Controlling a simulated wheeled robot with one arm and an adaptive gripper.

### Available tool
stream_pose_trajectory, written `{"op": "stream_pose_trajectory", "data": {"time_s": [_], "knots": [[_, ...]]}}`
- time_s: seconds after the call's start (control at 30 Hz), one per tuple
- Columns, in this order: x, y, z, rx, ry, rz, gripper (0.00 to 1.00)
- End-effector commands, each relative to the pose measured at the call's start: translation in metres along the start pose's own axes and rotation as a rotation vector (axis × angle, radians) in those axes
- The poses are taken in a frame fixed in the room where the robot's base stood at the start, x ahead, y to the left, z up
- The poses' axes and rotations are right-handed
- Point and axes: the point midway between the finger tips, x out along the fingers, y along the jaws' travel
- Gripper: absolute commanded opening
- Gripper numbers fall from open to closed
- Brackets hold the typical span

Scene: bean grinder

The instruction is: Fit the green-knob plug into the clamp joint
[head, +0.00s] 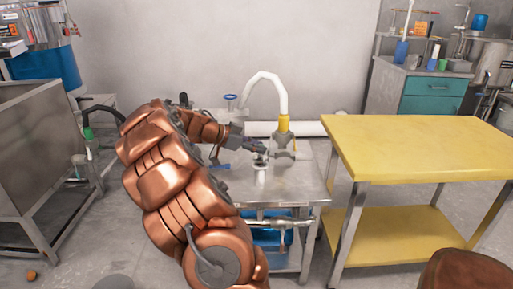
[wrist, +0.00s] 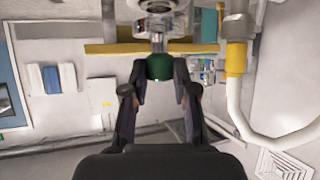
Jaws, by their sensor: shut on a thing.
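My gripper (head: 256,147) is shut on the green knob (wrist: 160,67) of the plug, which sits between the two fingertips in the wrist view. A grey metal fitting (wrist: 157,20) shows just beyond the knob; I cannot tell where the plug ends and the clamp joint begins. In the head view my gripper is low over the metal table, at a small fitting (head: 261,158) on top of a short white pipe (head: 260,175). The plug is largely hidden there by my gripper, and I cannot tell whether it is seated.
A white hose (head: 266,77) with a yellow collar (head: 283,123) rises close behind my gripper, to its right. The metal table (head: 300,188) has bare room at its front right. A yellow two-tier table (head: 415,145) stands to the right; a metal bin (head: 38,130) is at the left.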

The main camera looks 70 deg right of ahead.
Motion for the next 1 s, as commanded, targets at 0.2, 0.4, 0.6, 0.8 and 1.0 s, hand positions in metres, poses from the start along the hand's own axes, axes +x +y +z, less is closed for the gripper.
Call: {"op": "stream_pose_trajectory", "data": {"time_s": [0.2,0.4,0.6,0.8,1.0], "knots": [[0.000,0.000,0.001,0.000,0.000,0.000,0.00],[0.002,0.000,0.004,0.000,0.000,0.000,0.00],[0.003,0.000,0.006,0.000,0.000,0.000,0.00],[0.005,0.000,0.009,0.001,0.000,0.000,0.00],[0.006,0.000,0.011,0.001,0.000,0.000,0.00]]}}
